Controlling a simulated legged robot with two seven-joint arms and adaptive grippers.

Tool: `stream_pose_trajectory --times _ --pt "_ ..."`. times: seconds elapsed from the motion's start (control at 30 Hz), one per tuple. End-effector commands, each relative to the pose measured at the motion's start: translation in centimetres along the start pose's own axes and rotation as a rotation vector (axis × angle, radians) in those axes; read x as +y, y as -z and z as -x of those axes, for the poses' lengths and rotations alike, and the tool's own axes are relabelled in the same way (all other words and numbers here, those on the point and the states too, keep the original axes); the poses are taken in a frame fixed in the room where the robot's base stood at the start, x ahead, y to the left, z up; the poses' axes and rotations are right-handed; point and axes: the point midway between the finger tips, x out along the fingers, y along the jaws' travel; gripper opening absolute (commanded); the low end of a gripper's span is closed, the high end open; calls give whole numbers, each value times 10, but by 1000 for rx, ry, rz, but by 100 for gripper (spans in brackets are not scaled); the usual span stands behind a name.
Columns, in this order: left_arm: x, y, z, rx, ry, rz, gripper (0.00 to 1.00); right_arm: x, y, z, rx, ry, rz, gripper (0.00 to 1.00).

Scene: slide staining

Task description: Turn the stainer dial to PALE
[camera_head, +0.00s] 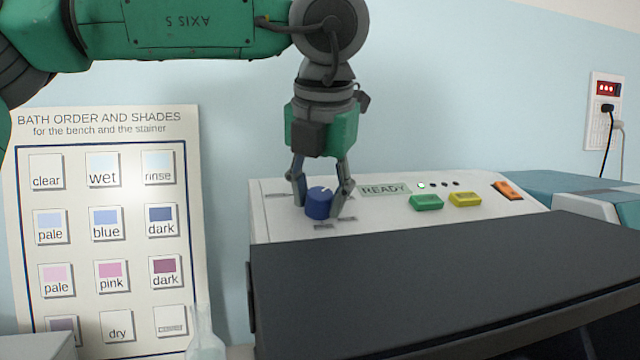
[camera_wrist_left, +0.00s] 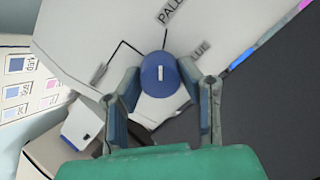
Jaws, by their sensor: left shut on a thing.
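The stainer dial (camera_head: 319,204) is a round blue knob with a white pointer mark, on the pale panel of the stainer (camera_head: 470,212). My left gripper (camera_head: 320,208) reaches down from above with its two fingers on either side of the dial, shut on it. In the left wrist view the dial (camera_wrist_left: 160,75) sits between the fingertips of my left gripper (camera_wrist_left: 164,95). My right gripper is not in view.
The stainer panel also has a READY display (camera_head: 384,190), a green button (camera_head: 426,202), a yellow button (camera_head: 465,199) and an orange switch (camera_head: 508,190). A dark cover (camera_head: 440,280) lies in front. A shade chart (camera_head: 190,130) stands at the left, with a glass vessel (camera_head: 205,340) below.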

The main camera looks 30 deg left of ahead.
Motion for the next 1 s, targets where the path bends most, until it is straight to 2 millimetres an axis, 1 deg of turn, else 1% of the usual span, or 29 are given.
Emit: stream_pose_trajectory --times 0.03,0.5,0.7,1.0 --pt "0 1 0 15 -1 -41 3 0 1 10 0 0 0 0" --pt "1 1 0 33 25 -411 3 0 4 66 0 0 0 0" --pt "1 2 -2 38 31 -512 3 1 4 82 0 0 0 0" --pt "0 3 -5 39 36 -577 3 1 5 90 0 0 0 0"
